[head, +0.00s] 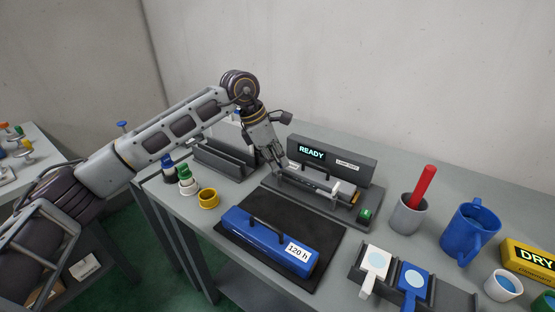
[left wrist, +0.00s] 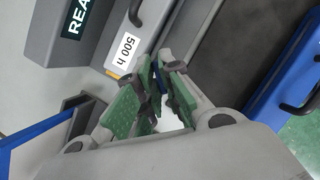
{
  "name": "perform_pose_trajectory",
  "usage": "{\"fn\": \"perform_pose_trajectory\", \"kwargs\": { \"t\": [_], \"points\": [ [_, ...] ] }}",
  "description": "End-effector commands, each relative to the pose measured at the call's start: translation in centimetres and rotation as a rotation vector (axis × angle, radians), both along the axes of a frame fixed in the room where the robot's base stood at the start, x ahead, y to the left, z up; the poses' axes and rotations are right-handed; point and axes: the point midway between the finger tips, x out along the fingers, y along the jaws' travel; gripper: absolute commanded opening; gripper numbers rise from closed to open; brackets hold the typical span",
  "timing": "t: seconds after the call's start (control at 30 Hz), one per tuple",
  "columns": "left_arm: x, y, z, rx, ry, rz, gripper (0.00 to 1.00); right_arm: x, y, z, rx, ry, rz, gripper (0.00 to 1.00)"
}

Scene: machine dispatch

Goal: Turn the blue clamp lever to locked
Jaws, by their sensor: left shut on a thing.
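The dark grey machine (head: 350,152) with a lit READY display stands on the table. A long grey and white part lies in its cradle. My left gripper (head: 281,170) points down at the machine's left end. In the left wrist view the green-padded fingers of my left gripper (left wrist: 158,82) are closed on a small dark blue piece, the blue clamp lever (left wrist: 157,78). Only a sliver of the lever shows between the fingertips, and its angle cannot be told. In the head view the lever is hidden by the gripper. My right gripper is not in view.
A blue block (head: 262,243) marked 120 h lies on a black mat in front. A yellow ring (head: 208,198) and bottles stand left. A grey cup (head: 408,215) with a red rod, a blue mug (head: 470,230) and a yellow DRY box (head: 531,259) stand right.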

Motion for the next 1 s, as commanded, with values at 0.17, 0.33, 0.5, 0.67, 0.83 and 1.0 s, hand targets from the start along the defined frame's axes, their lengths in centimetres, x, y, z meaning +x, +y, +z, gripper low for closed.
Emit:
{"fn": "perform_pose_trajectory", "kwargs": {
  "t": [0.17,0.33,0.5,0.67,0.83,1.0],
  "points": [
    [0.2,0.0,0.2,-0.002,-0.001,-0.117,0.00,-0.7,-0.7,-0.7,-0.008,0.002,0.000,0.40],
    [0.2,0.0,0.2,-0.001,-0.001,-0.231,0.00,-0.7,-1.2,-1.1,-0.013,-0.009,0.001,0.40],
    [0.3,0.0,0.2,-0.001,-0.002,-0.348,0.00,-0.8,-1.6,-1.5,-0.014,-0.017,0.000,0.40],
    [0.3,0.0,0.3,-0.001,-0.002,-0.458,0.00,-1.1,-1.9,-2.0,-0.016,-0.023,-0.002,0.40],
    [0.4,0.0,0.2,0.000,-0.003,-0.570,0.00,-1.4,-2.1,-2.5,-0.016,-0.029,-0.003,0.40],
    [0.4,-0.1,0.2,-0.001,-0.003,-0.667,0.00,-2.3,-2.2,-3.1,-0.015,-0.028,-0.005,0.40]
  ]
}}
